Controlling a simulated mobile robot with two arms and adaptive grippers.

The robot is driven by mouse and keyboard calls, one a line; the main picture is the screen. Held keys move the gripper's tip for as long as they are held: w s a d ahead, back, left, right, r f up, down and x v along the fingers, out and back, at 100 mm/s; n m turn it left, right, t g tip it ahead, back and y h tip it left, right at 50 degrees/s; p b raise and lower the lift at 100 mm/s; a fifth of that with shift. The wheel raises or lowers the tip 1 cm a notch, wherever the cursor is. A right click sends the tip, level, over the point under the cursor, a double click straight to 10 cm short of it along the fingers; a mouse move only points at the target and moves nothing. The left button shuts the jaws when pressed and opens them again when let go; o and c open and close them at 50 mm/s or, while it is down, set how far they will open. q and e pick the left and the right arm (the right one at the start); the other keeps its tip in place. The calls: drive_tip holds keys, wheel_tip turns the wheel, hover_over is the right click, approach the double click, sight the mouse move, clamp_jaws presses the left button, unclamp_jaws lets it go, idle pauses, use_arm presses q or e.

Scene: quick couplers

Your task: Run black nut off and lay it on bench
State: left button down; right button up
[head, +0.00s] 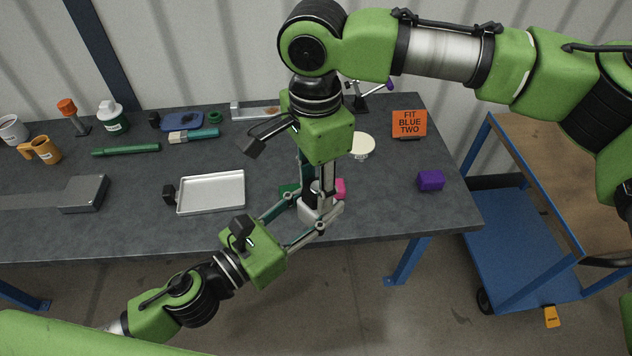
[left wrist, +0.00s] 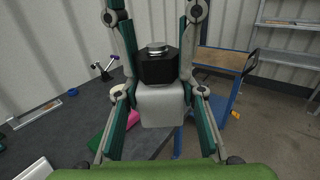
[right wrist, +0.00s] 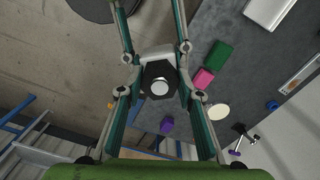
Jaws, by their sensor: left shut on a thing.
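A pale block-like coupler body (left wrist: 160,106) is held between the fingers of my left gripper (head: 312,216), in front of the bench edge. The black hex nut (left wrist: 158,67) sits on top of it, with a silver round end showing through its middle; it also shows in the right wrist view (right wrist: 159,81). My right gripper (head: 322,190) points down from above, its fingertips on either side of the nut. I cannot tell whether they press on it. In the head view the fingers mostly hide the nut.
The grey bench (head: 390,205) has clear room at front right, near a purple block (head: 430,181). A pink block (head: 341,187), green block (head: 289,190), cream disc (head: 363,144), silver tray (head: 211,193) and orange sign (head: 409,123) stand on it. A blue cart (head: 520,250) is at right.

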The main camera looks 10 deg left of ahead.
use_arm(q)
drive_tip(key=shift+d+r, duration=0.1)
use_arm(e)
drive_tip(key=n, duration=0.4)
drive_tip(key=shift+c, duration=0.2)
drive_tip(key=n, duration=0.3)
drive_tip(key=shift+n, duration=0.3)
use_arm(q)
drive_tip(key=shift+s, duration=0.1)
use_arm(e)
drive_tip(key=n, duration=0.7)
drive_tip(key=shift+d+r, duration=0.1)
drive_tip(key=n, duration=0.7)
drive_tip(key=shift+w+d+n, duration=0.1)
drive_tip(key=shift+n, duration=0.2)
drive_tip(key=n, duration=1.2)
drive_tip(key=shift+w, duration=0.1)
drive_tip(key=n, duration=0.7)
drive_tip(key=shift+w+r+n, duration=0.1)
drive_tip(key=shift+n, duration=0.2)
use_arm(q)
drive_tip(key=shift+d, duration=0.1)
use_arm(e)
drive_tip(key=n, duration=1.2)
drive_tip(key=shift+a, duration=0.2)
drive_tip(key=shift+r, duration=0.25)
